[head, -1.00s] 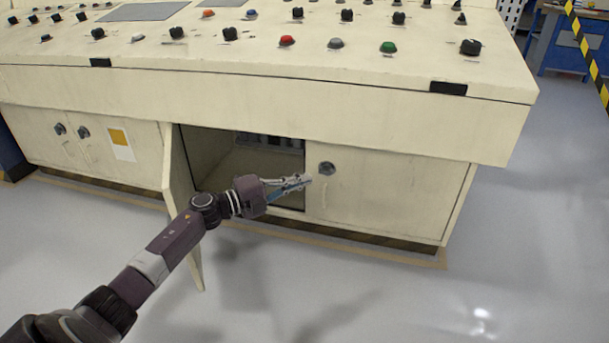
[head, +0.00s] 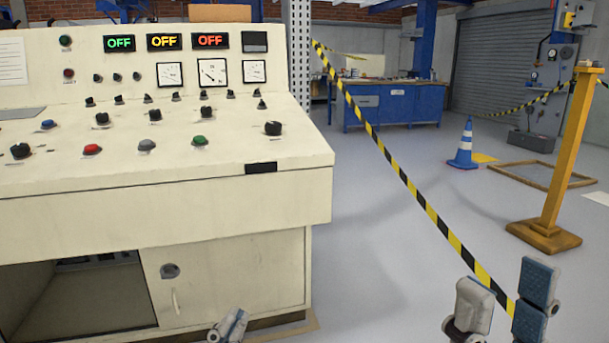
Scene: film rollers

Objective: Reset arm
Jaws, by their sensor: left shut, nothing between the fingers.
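My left gripper (head: 229,326) shows only its fingertips at the bottom edge of the head view, in front of the console's lower cabinet door. The fingers are together and empty, and the rest of that arm is out of frame. My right gripper (head: 506,288) rises from the bottom right.
The cream control console (head: 230,205) fills the left, with an open cabinet compartment (head: 85,295) low down. Black-yellow tape (head: 410,190) runs diagonally to near my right gripper. A yellow post (head: 565,160) and blue-white cone (head: 465,148) stand right.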

